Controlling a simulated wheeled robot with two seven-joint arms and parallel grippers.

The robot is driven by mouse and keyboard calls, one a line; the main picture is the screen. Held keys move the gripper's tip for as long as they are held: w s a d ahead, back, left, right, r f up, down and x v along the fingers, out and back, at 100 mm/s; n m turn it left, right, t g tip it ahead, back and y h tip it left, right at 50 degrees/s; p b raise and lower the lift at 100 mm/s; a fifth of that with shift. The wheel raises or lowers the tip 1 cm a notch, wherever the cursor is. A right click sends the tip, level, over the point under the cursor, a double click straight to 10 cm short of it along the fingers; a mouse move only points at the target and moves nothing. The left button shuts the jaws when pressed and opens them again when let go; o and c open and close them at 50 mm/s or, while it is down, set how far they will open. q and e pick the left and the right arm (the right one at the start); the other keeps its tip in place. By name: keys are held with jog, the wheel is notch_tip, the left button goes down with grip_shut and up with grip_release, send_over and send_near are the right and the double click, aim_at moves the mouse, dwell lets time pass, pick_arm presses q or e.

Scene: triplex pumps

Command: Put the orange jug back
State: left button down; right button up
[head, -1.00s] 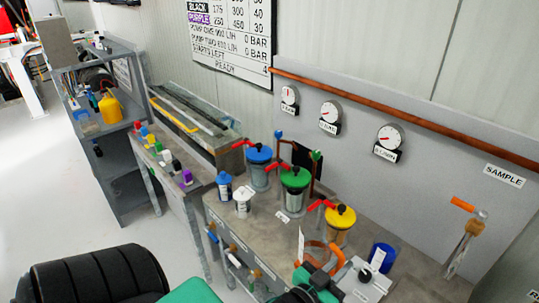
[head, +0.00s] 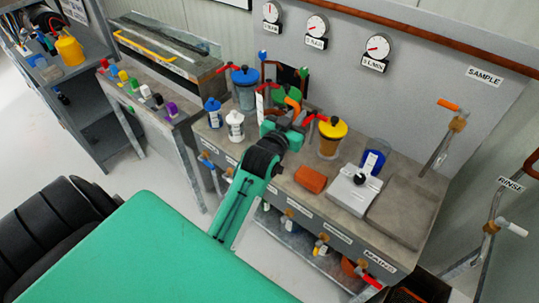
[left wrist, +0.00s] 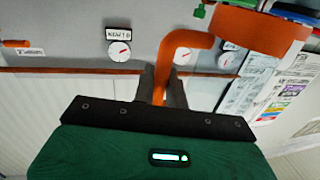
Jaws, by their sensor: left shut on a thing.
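Only a small orange part of the jug (head: 293,105) shows there; the rest is hidden by the gripper. My right gripper is not in view.
A blue-lidded pump (head: 245,85) and a yellow-lidded pump (head: 332,135) stand either side of the gripper. An orange block (head: 310,179), a white scale (head: 352,190) and a blue container (head: 375,160) are to the right. A bare grey tray (head: 405,210) lies at bench right.

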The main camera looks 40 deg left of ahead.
pick_arm(q)
jog(key=shift+y, duration=0.3)
jog(key=shift+w+a+f+p, duration=0.4)
jog(key=shift+w+f, duration=0.1)
jog(key=shift+f, duration=2.5)
jog(key=shift+w+a+f+p, duration=0.35)
jog(key=shift+w+f, duration=0.1)
jog(key=shift+f, duration=2.55)
jog(key=shift+w+a+f+p, duration=0.3)
jog(key=shift+w+f+p, duration=0.15)
jog(key=shift+f, duration=2.55)
jog(key=c, duration=1.9)
grip_release()
jog(key=shift+f, duration=0.15)
jog(key=o, duration=0.5)
jog(key=shift+c, duration=0.2)
jog(key=shift+s+r, duration=0.1)
jog(key=shift+r, duration=0.1)
